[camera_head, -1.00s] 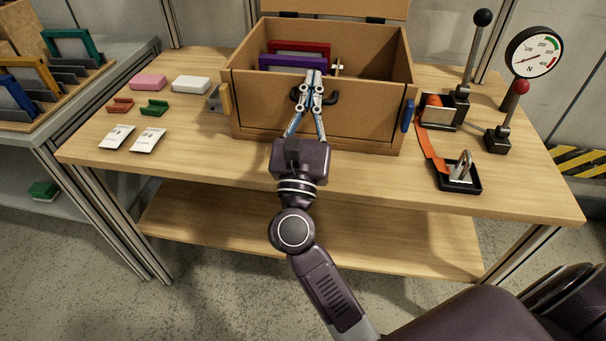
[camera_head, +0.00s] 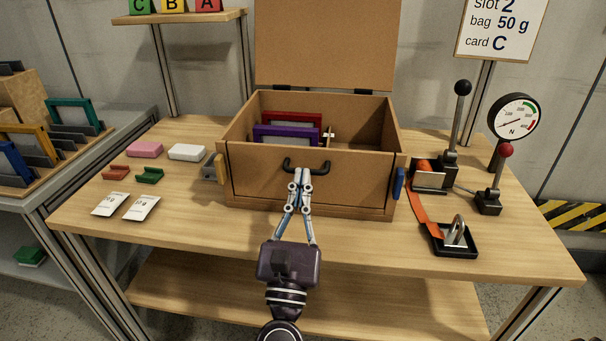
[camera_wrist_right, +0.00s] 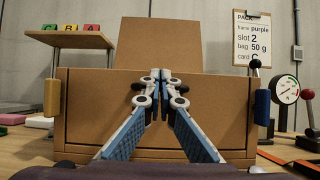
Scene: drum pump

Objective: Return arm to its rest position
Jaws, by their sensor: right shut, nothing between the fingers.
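My right gripper (camera_head: 300,179) is shut and empty in front of the wooden box (camera_head: 350,180) on the table. In the head view its fingertips overlap the box front just below the dark handle (camera_head: 307,168); I cannot tell whether they touch it. The box lid (camera_head: 325,45) is up. A purple frame (camera_head: 287,134) and a red frame (camera_head: 292,118) stand inside the box. My left gripper is not in view.
Pink and white blocks (camera_head: 187,152) and two bags (camera_head: 141,207) lie left of the box. At the right stand levers (camera_head: 461,120), a gauge (camera_head: 514,118), an orange strap (camera_head: 424,216) and a black tray with a padlock (camera_head: 473,250). The table front (camera_head: 200,235) is clear.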

